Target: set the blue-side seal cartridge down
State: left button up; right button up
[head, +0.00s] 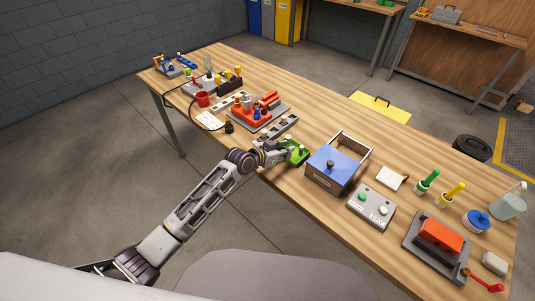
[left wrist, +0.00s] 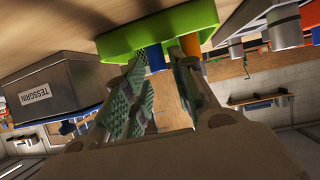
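A green holder (head: 299,158) sits on the workbench (head: 330,121), left of the blue-topped box. In the left wrist view, tilted and close, the green holder (left wrist: 160,32) is at the top. A blue cylinder (left wrist: 154,57), likely the blue-side seal cartridge, stands at it, between the fingertips. An orange cylinder (left wrist: 190,43) is beside it, near the right-hand finger. My left gripper (head: 283,150) reaches the holder; its two padded fingers (left wrist: 158,75) are apart with a visible gap between them. Whether a pad touches the blue cylinder is not clear. My right gripper is not in view.
A blue-topped toolbox (head: 335,166) stands right of the holder, close to my gripper. A grey button panel (head: 371,207) is in front of it. An orange rack (head: 260,108) stands to the left. Green and yellow bottles stand further right. Bare bench lies behind the holder.

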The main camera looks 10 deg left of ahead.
pick_arm(q)
jog(key=v, duration=1)
jog(key=shift+s+a, duration=0.15)
jog(key=shift+a, duration=0.05)
jog(key=shift+r, duration=0.1)
dwell(0.4)
jog(key=shift+s, duration=0.1)
